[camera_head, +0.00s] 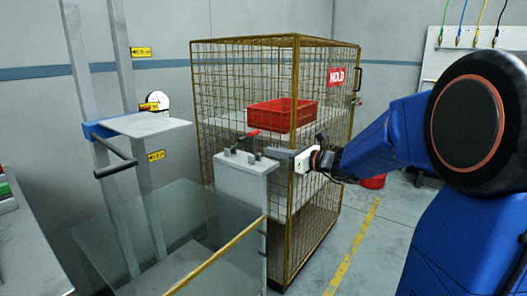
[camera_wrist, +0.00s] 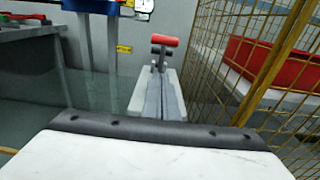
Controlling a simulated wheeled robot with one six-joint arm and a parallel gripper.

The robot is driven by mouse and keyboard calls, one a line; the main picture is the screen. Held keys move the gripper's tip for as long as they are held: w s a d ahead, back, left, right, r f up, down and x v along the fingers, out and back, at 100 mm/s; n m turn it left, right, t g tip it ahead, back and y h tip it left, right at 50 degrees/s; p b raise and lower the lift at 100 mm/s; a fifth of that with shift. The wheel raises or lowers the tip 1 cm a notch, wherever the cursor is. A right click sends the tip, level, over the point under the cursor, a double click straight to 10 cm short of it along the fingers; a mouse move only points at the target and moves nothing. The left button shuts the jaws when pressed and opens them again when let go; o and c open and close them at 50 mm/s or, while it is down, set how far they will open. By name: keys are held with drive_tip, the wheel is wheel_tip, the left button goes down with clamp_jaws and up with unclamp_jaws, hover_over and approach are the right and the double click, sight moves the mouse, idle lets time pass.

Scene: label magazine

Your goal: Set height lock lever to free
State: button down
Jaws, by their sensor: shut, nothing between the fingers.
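A grey post (camera_head: 243,175) stands in front of the wire cage. A lever with a red handle (camera_head: 253,133) rises from its top; no label on it is readable. In the wrist view the red lever handle (camera_wrist: 165,40) lies just beyond my fingertips, with a dark knob beside it. My gripper (camera_head: 270,152) reaches in from the right over the post's top, its fingers shut and empty. In the wrist view the closed fingers (camera_wrist: 161,84) point toward the lever. Whether they touch it, I cannot tell.
A yellow wire cage (camera_head: 327,130) holding a red crate (camera_head: 270,116) stands close behind and right of the post. A glass panel (camera_head: 170,235) with a yellow edge is in front. A lift platform (camera_head: 146,124) with a black handle (camera_head: 117,168) is at left.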

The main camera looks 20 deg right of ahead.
sight(245, 139)
drive_tip(key=shift+g, duration=0.4)
drive_tip(key=x, duration=0.2)
drive_tip(key=f+x, duration=0.1)
drive_tip(key=x, duration=0.2)
drive_tip(key=shift+w+a, duration=0.1)
drive_tip(key=shift+w, duration=0.15)
drive_tip(key=shift+w+a+r, duration=0.35)
drive_tip(key=shift+w+r, duration=0.05)
drive_tip(key=shift+w, duration=0.15)
drive_tip(key=shift+w+a+r, duration=0.4)
drive_tip(key=shift+w, duration=0.15)
drive_tip(key=shift+w+a+r, duration=0.25)
drive_tip(key=shift+w+r, duration=0.15)
drive_tip(key=shift+r, duration=0.1)
drive_tip(key=shift+w+a+r, duration=0.1)
drive_tip(key=shift+a+r, duration=0.05)
drive_tip(key=shift+r, duration=0.2)
drive_tip(key=shift+w+a+r, duration=0.15)
drive_tip(key=shift+r, duration=0.2)
drive_tip(key=shift+d+f, duration=0.1)
